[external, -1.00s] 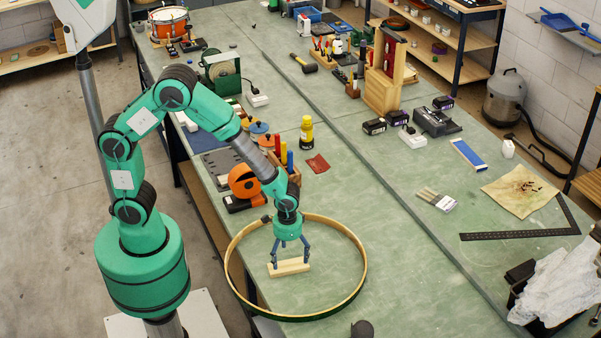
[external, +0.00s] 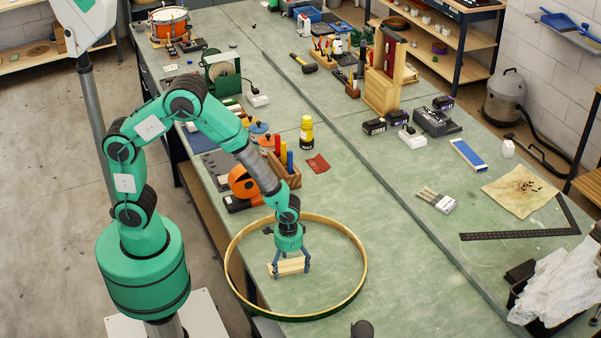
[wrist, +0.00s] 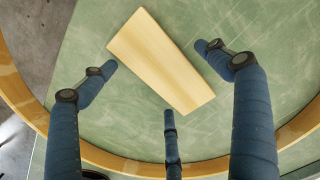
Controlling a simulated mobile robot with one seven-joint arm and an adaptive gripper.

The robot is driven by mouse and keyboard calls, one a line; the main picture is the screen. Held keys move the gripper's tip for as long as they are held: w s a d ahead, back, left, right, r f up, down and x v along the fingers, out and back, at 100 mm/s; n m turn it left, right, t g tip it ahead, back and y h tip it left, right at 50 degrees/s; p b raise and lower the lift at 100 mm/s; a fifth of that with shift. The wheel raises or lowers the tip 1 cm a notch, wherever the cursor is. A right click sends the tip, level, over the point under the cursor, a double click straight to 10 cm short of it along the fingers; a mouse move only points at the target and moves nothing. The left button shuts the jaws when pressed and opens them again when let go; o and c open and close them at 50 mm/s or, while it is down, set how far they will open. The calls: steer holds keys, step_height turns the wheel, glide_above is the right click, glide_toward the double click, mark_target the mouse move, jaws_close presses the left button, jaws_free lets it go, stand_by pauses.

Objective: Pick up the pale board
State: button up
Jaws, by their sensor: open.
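The pale board (external: 285,268) is a short light-wood block lying on the green bench top inside a large wooden hoop (external: 363,262). In the wrist view the pale board (wrist: 160,60) lies slantwise beyond my fingers, with bench showing around it. My gripper (external: 290,270) is just above the board, pointing down, with its fingers spread. In the wrist view my gripper's (wrist: 160,75) blue fingers are apart, one to the left of the board, one to the right and one near its lower edge. I see no clear contact with the board.
The hoop's rim surrounds the board and gripper, overhanging the bench's left edge. An orange tool (external: 243,182) and a wooden holder with coloured handles (external: 287,170) stand just behind the hoop. The bench right of the hoop is clear up to a brush (external: 437,200).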

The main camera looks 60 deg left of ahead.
mark_target(289, 268)
stand_by(0.4)
steer(key=c, duration=1.3)
steer(key=shift+r, duration=0.15)
steer(key=shift+c, duration=0.2)
step_height(289, 268, up, 10)
steer(key=p, duration=0.2)
